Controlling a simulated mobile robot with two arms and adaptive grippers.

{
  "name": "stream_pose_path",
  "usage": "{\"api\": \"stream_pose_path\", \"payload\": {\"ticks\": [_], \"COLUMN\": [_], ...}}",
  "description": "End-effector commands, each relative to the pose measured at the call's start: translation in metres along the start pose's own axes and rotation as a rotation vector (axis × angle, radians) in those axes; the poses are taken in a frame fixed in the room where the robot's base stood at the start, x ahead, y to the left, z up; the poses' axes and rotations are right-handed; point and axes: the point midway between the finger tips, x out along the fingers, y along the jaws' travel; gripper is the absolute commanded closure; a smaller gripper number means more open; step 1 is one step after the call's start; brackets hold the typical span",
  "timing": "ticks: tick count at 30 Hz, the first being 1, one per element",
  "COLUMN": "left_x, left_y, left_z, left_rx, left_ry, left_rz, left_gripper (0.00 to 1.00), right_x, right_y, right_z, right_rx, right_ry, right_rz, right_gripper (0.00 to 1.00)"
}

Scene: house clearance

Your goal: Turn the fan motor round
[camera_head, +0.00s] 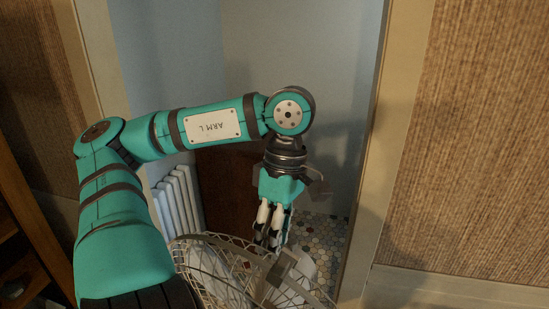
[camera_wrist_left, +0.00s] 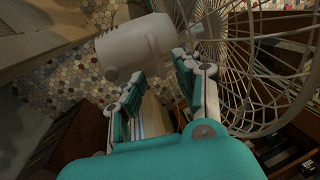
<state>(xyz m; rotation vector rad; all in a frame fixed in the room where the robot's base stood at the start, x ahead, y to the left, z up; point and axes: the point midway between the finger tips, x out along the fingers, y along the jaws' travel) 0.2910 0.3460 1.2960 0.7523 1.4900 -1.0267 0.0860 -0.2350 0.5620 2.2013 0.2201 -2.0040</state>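The fan motor (camera_wrist_left: 135,46) is a pale, rounded cylinder at the upper middle of the left wrist view, joined to the back of the wire fan cage (camera_wrist_left: 245,65). In the head view, the motor (camera_head: 304,268) is partly hidden behind the cage (camera_head: 205,262) at the bottom. My left gripper (camera_head: 268,238) points down at the fan from above. In the left wrist view its fingers (camera_wrist_left: 157,72) are apart with nothing seen between them. Their tips are close to the motor's near side; I cannot tell whether they touch. My right gripper is out of view.
A doorway with a pale frame (camera_head: 385,150) opens onto a mosaic-tiled floor (camera_head: 325,240). A white radiator (camera_head: 180,200) stands at the left of the opening, beside a dark brown panel (camera_head: 228,190). A wooden shelf (camera_head: 25,235) is at far left.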

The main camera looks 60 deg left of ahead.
Motion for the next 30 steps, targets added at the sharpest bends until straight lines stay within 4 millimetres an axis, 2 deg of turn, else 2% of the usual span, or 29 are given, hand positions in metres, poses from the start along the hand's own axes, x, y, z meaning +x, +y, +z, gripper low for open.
{"api": "stream_pose_path", "payload": {"ticks": [3,7,17,19,25,30], "left_x": [0.017,0.029,0.035,0.035,0.034,0.034], "left_y": [-0.001,0.0,0.0,0.0,0.0,0.0], "left_z": [0.0,0.0,0.0,0.0,0.0,0.0], "left_rx": [0.001,0.0,0.0,0.0,0.0,0.0], "left_ry": [-0.002,-0.001,-0.001,-0.001,-0.001,-0.001], "left_rz": [-0.004,-0.002,0.001,0.001,0.001,0.001], "left_gripper": [0.67,0.67,0.67,0.72,0.98,1.0], "right_x": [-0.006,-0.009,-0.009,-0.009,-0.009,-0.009], "right_y": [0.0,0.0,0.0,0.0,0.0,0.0], "right_z": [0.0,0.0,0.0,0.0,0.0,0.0], "right_rx": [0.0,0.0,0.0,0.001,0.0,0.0], "right_ry": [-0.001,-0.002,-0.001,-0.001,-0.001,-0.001], "right_rz": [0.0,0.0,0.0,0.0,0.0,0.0], "right_gripper": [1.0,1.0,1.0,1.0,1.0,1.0]}}
